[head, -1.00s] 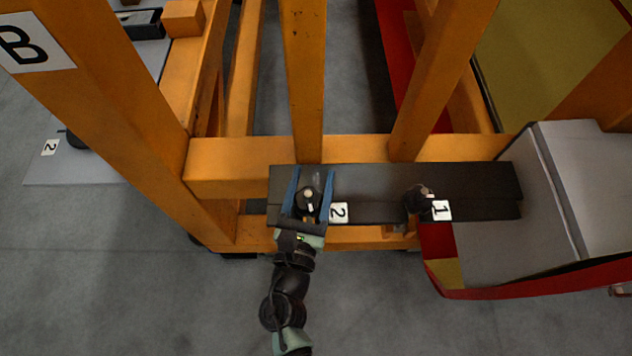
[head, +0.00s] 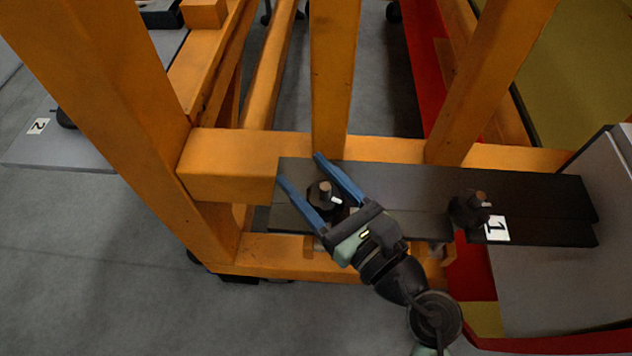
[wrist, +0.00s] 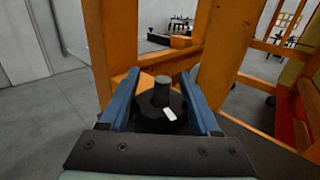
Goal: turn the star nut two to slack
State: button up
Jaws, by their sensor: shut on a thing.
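Star nut two (head: 324,197) is a dark knob with a central stud and a small white mark, on the dark plate (head: 400,185) fixed to the orange frame. In the wrist view the star nut (wrist: 160,112) sits between the two blue fingers, its stud pointing up. My gripper (head: 322,172) is shut on the star nut, with a blue finger along each side. The arm comes in from the lower right. The number 2 label beside this nut is hidden behind my gripper.
Star nut one (head: 468,209) with its label 1 (head: 495,229) stands to the right on the same plate. Orange posts (head: 335,80) rise behind the plate. A grey box (head: 550,275) with a red edge is at the right. Grey floor lies open at the lower left.

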jog(key=n+g+y, duration=0.2)
jog(key=g+y+p, duration=0.1)
jog(key=shift+s+a+r+n+g, duration=0.1)
jog(key=shift+s+a+n+g, duration=0.2)
jog(key=shift+a+n, duration=0.1)
jog(key=shift+s+n+g+y+p, duration=0.15)
jog(key=shift+n+g+y+p, duration=0.2)
jog(key=shift+n+g+y, duration=0.4)
jog(key=shift+s+n+g, duration=0.1)
jog(key=shift+n+g, duration=0.15)
jog(key=shift+g, duration=0.2)
jog(key=o, duration=1.4)
jog(key=shift+d, duration=0.1)
jog(key=b+v, duration=0.3)
jog(key=v, duration=0.9)
jog(key=shift+s+d, duration=0.15)
jog(key=shift+d, duration=0.15)
